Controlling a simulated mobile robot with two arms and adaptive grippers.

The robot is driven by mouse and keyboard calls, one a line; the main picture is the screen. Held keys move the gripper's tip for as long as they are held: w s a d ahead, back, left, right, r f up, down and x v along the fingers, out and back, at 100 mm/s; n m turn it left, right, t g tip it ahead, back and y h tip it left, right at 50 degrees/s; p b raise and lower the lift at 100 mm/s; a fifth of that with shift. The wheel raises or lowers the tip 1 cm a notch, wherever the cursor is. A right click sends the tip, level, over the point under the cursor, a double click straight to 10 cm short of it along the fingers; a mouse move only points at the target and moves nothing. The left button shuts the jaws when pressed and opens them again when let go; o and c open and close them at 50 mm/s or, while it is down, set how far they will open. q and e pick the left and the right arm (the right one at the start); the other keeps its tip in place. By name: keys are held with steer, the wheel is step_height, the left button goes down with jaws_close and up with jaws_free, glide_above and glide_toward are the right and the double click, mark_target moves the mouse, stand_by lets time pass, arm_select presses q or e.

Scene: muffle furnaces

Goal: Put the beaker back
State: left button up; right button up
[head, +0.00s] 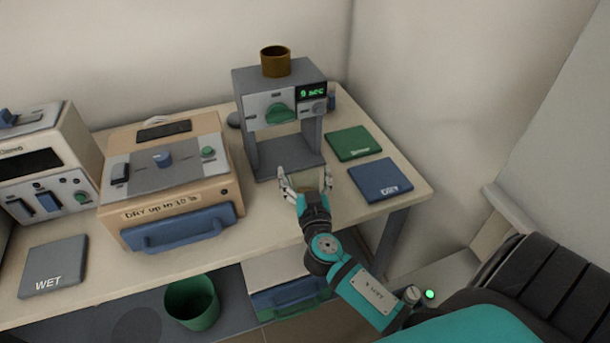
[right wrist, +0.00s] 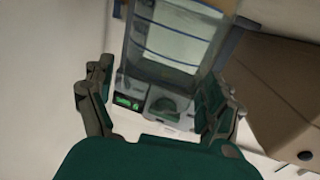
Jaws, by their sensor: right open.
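The clear glass beaker (head: 306,184) is at the front of the grey dispenser-like machine (head: 272,127), near the front edge of the table. My right gripper (head: 305,178) is open, with its fingers on either side of the beaker in the head view. In the right wrist view the beaker (right wrist: 172,38) shows large, with blue lines on its wall, at the top between and beyond the spread fingers (right wrist: 155,100). I cannot tell whether a finger touches it. The gripper partly hides the beaker in the head view. My left gripper is not in view.
A green mat (head: 352,143) and a blue "DRY" mat (head: 382,179) lie right of the machine. A brown cup (head: 275,61) stands on top of it. A beige furnace (head: 168,177) and a grey "WET" mat (head: 54,266) are left. A green bin (head: 192,303) stands below.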

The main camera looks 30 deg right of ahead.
steer(key=shift+r, duration=0.1)
steer(key=shift+s+a, duration=0.1)
steer(key=shift+s, duration=0.05)
steer(key=b+v, duration=0.3)
steer(key=v, duration=0.8)
steer(key=shift+s+b, duration=0.35)
steer(key=shift+a+r, duration=0.1)
